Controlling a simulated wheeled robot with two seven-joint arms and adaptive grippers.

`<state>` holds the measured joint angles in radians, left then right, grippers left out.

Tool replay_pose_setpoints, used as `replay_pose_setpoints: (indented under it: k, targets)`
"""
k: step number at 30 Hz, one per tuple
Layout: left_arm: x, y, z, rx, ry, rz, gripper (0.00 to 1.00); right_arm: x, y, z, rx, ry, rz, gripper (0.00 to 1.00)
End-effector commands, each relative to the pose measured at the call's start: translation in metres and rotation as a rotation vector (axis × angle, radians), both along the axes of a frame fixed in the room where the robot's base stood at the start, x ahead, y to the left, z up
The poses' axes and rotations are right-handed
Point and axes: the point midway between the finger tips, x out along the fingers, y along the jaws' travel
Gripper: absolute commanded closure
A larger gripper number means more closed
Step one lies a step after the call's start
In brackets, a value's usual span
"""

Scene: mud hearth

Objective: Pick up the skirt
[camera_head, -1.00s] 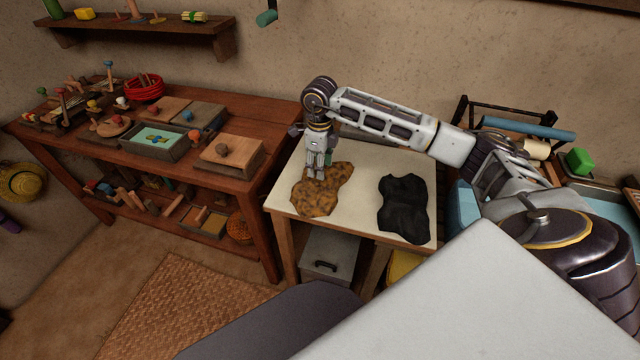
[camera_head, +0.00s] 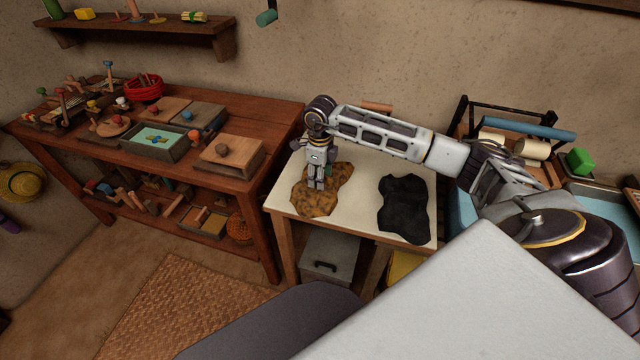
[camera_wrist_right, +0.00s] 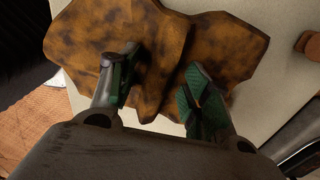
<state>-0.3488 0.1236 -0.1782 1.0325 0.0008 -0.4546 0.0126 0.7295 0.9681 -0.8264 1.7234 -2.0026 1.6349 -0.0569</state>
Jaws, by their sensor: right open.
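A black cloth-like piece (camera_head: 404,208) lies on the table's right. I cannot tell from shape alone which is the skirt. My right gripper (camera_head: 317,187) points down over the mottled piece. In the right wrist view, the mottled piece (camera_wrist_right: 100,35) spreads beneath and beyond the open green-padded fingers of the right gripper (camera_wrist_right: 160,65). No cloth is clearly pinched between them; contact is hard to tell. My left gripper is out of view.
A wooden bench (camera_head: 245,110) with several toys and trays stands just left of the table. A grey box (camera_head: 325,258) sits below the tabletop. A blue roll (camera_head: 530,129) and a green block (camera_head: 580,161) are at the right. The tabletop between the two pieces is bare.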

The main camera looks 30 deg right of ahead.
Motion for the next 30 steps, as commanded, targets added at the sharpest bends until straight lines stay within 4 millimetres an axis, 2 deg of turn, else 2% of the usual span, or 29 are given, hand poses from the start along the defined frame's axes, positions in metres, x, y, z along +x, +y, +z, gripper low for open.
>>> replay_pose_setpoints:
  k: [9,16,25,26,30]
  targets:
    - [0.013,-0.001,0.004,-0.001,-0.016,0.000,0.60,0.000,0.000,-0.004,0.000,0.000,0.001,0.52]
    - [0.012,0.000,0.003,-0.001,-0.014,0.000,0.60,0.000,0.000,-0.003,0.000,0.000,0.000,0.53]
    - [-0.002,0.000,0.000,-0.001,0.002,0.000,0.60,0.000,0.000,-0.003,0.000,0.000,0.000,0.92]
    - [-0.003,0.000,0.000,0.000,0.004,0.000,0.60,0.000,0.000,-0.003,0.000,0.000,0.000,0.94]
    - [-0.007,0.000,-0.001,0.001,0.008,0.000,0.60,0.000,0.000,-0.003,0.000,-0.001,0.000,0.94]
